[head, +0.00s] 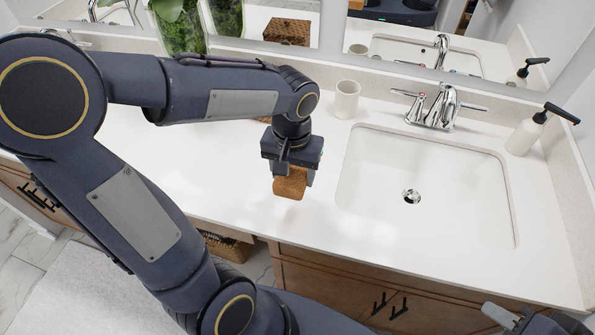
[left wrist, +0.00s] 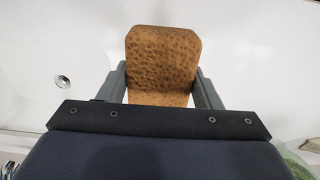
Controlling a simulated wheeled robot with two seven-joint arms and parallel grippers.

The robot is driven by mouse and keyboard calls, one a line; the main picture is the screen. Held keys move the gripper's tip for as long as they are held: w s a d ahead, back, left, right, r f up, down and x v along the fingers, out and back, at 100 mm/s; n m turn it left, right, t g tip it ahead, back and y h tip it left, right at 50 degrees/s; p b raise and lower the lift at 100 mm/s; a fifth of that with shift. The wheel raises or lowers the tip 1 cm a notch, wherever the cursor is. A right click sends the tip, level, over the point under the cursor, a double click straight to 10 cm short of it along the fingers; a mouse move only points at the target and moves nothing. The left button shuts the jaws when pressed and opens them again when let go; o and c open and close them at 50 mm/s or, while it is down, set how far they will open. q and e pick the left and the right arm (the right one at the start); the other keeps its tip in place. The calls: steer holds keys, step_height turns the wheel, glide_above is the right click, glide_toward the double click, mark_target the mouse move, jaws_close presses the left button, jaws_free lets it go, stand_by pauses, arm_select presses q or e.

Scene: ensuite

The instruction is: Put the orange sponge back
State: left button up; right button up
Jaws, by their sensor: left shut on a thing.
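The orange sponge (head: 290,185) is a porous, rounded block held in my left gripper (head: 292,172), over the white counter to the left of the sink. In the left wrist view the sponge (left wrist: 162,62) sits between the two fingers of my left gripper (left wrist: 160,88), which are shut on its sides. Its far end sticks out beyond the fingers. Whether its underside touches the counter is hard to tell.
A white sink basin (head: 425,185) with a chrome faucet (head: 440,107) lies to the right. A cream cup (head: 346,99) stands behind my left gripper. A soap dispenser (head: 528,132) stands at the far right. The white counter (head: 230,185) is clear around the gripper.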

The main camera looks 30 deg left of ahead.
mark_target(296, 168)
arm_select(q)
steer(key=w+f, duration=0.1)
steer(key=f, duration=0.1)
steer(key=w+a+f, duration=0.1)
steer(key=w+f, duration=0.1)
steer(key=w+a+f, duration=0.1)
steer(key=w, duration=0.1)
steer(key=shift+f, duration=0.4)
steer(key=shift+w+a+f+p, duration=0.1)
steer(key=shift+w+f+p, duration=0.05)
steer(key=shift+f, duration=0.8)
steer(key=shift+w+a+f+p, duration=0.1)
steer(key=shift+f+p, duration=0.05)
steer(key=shift+f, duration=0.75)
steer(key=shift+f, duration=0.15)
steer(key=o, duration=0.9)
